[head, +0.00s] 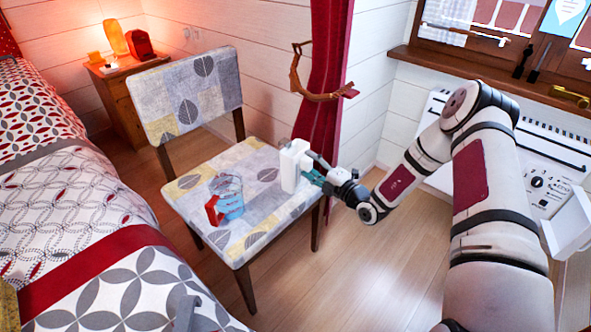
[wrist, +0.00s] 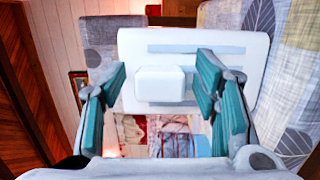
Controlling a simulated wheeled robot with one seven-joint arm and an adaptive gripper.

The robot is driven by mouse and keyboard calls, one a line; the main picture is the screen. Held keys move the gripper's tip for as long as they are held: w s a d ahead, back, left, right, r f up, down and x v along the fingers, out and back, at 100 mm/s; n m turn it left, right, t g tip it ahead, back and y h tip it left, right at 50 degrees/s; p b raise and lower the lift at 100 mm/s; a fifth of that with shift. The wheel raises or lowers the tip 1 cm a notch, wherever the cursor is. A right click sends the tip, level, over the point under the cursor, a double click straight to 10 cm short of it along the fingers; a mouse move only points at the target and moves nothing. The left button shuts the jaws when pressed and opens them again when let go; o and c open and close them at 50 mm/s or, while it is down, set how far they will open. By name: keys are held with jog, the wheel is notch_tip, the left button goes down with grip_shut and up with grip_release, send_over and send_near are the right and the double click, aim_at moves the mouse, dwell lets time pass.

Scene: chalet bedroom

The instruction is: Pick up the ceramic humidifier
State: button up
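The white, boxy ceramic humidifier (head: 291,165) stands upright on the patterned chair seat, near its right side. In the wrist view the humidifier (wrist: 225,42) fills the middle, with a raised white block on its near face. My gripper (head: 312,172) is at the humidifier's right side in the head view. In the wrist view my gripper (wrist: 160,95) has its teal-padded fingers apart, one on each side of the raised block, with gaps showing. I cannot tell whether the fingertips touch the humidifier's face.
The chair seat (head: 200,172) also holds a clear jug (head: 230,190) with a red part, left of the humidifier. The chair back (head: 190,95) rises behind. A bed (head: 90,240) lies left, a red curtain (head: 325,90) behind right. The wooden floor (head: 340,270) in front is clear.

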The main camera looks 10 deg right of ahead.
grip_shut()
jog(key=shift+r, duration=0.15)
